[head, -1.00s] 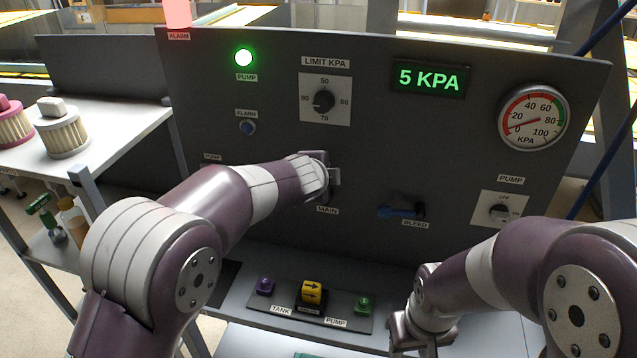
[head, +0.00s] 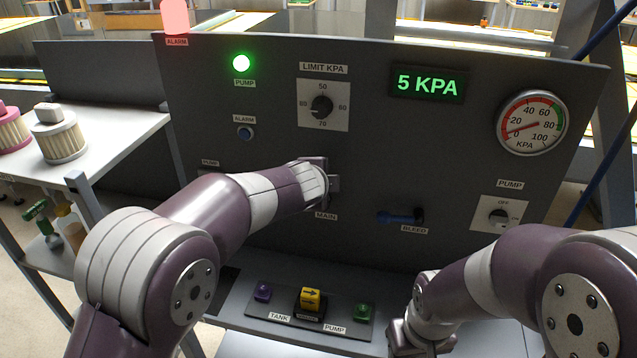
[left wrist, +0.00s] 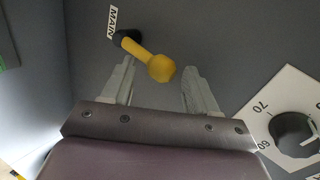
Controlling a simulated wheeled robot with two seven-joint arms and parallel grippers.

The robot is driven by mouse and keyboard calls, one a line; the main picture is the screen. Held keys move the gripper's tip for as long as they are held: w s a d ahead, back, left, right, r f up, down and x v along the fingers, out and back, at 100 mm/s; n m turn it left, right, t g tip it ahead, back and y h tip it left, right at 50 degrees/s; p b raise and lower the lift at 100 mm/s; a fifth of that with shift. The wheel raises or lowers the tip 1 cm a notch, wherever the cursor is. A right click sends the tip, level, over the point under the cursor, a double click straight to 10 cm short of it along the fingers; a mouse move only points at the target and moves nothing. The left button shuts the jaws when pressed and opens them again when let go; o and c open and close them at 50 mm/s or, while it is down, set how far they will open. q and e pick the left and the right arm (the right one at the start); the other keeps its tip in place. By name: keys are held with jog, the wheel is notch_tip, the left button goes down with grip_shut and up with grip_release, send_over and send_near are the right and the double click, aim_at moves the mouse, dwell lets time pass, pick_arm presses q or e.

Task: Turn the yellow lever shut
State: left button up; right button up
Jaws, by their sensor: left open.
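The yellow lever (left wrist: 150,59) shows in the left wrist view, on a dark pivot beside the MAIN label (left wrist: 113,21). Its rounded end lies in front of the gap between my left fingers. My left gripper (left wrist: 157,82) is open, with one finger on each side of the lever's end, and holds nothing. In the head view my left gripper (head: 330,182) is at the panel just above the MAIN label, and the arm hides the yellow lever. My right gripper (head: 420,340) is low at the right; its fingers are not clear.
The panel carries a blue BLEED lever (head: 400,217), a limit dial (head: 322,106), a pump switch (head: 500,216) and a gauge (head: 532,124). The display (head: 428,84) reads 5 KPA. A button box (head: 290,318) sits below. Filters (head: 60,138) stand on the left shelf.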

pick_arm(q)
jog(key=v, duration=1.2)
jog(key=shift+a, duration=0.1)
jog(key=s+a+f+n+g+y+p, duration=0.2)
jog(key=s+a+f+n+g, duration=0.7)
jog(key=s+a+f+n, duration=1)
jog(key=shift+s+a+n+y, duration=0.3)
jog(key=shift+s+a+y, duration=0.4)
jog(key=shift+a, duration=0.4)
jog(key=shift+s, duration=0.1)
jog(key=shift+r, duration=0.1)
